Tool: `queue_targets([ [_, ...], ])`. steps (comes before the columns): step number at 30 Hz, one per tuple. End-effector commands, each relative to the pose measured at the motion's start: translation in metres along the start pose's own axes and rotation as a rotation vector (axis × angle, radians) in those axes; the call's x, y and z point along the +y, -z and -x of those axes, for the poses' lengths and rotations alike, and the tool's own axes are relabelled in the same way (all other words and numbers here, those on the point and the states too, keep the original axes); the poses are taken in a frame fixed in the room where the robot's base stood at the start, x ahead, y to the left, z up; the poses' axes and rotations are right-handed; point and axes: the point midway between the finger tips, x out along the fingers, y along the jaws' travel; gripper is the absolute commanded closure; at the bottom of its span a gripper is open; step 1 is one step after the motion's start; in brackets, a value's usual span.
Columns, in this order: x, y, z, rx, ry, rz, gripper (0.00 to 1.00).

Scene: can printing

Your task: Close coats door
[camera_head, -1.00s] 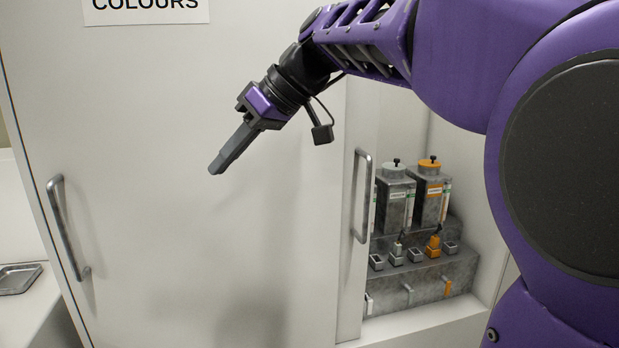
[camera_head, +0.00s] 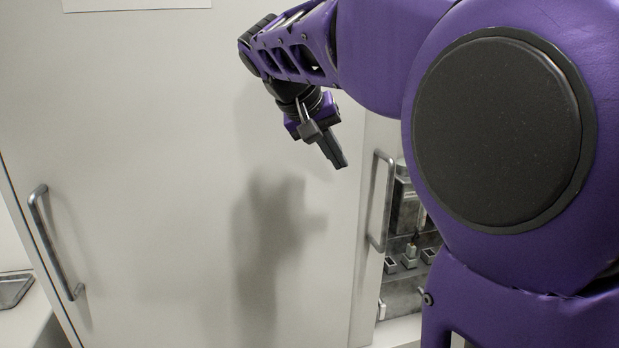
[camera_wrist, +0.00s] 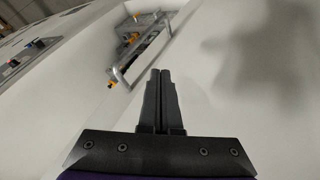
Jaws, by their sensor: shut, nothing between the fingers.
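A wide off-white cabinet door panel (camera_head: 170,130) fills the middle of the head view, with a metal handle (camera_head: 55,243) at its left. A second upright metal handle (camera_head: 380,202) stands right of it, beside an opening (camera_head: 405,255) into the cabinet. The opening also shows in the wrist view, behind a metal handle (camera_wrist: 143,52). My gripper (camera_head: 341,165) is shut and empty, pointing down to the right, left of the second handle and apart from it. Its closed fingers show in the wrist view (camera_wrist: 160,74). No label for coats is readable.
Grey dispensing units (camera_head: 405,215) stand inside the opening, partly hidden by my arm. A white sign (camera_head: 135,4) is cut off at the top edge. A metal tray (camera_head: 14,289) lies on a pale counter at the far left.

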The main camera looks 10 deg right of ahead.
Motion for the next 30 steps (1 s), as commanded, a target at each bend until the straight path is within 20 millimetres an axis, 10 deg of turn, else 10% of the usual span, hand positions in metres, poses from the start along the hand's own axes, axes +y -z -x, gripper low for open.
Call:
queue_targets([
  [18, 0.001, 0.000, -0.105, 0.000, -0.007, -0.006, 1.00],
  [30, 0.037, 0.001, -0.118, 0.004, -0.005, -0.006, 1.00],
])
